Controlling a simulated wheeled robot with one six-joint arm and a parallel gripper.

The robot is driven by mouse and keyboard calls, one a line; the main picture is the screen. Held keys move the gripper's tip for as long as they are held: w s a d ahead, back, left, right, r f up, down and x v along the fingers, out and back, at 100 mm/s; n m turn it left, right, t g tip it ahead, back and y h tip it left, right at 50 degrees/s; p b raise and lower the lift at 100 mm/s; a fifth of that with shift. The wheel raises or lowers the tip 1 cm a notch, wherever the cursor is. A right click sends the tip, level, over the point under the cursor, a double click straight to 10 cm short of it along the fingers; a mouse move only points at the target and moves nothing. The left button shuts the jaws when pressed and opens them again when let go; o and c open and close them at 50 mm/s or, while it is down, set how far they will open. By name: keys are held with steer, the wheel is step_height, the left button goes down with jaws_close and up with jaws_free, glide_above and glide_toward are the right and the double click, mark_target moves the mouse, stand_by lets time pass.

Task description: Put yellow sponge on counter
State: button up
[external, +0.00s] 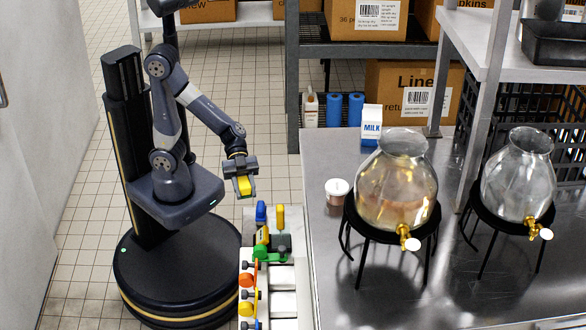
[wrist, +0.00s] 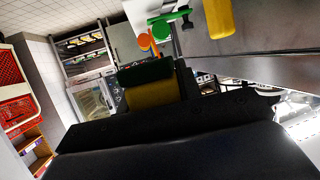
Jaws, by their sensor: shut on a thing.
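The yellow sponge (external: 245,187), with a dark green layer, is between the fingers of my gripper (external: 242,178). My gripper is shut on it and holds it in the air, left of the steel counter (external: 470,295) and above the near rack of coloured items. In the wrist view the sponge (wrist: 152,97) shows in front of the dark gripper body, its green layer at the top. The fingertips are largely hidden there.
Green, orange, yellow and blue handled items (external: 262,252) stand along the counter's left side. The counter's front is clear.

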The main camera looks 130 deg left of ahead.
steer(key=w+d+r+n+t+y+p, duration=0.1)
steer(key=w+d+r+n+y+p, duration=0.2)
steer(key=w+r+p, duration=0.8)
steer(key=shift+w+p, duration=0.3)
steer(key=shift+p, duration=2.65)
steer(key=s+a+f+m+g+h+b, duration=0.2)
steer(key=s+f+m+h+b, duration=0.2)
steer(key=s+f+b, duration=1.6)
steer(key=b, duration=0.8)
steer(key=shift+f+m, duration=0.3)
steer(key=shift+f, duration=0.1)
steer(key=shift+w+a, duration=0.1)
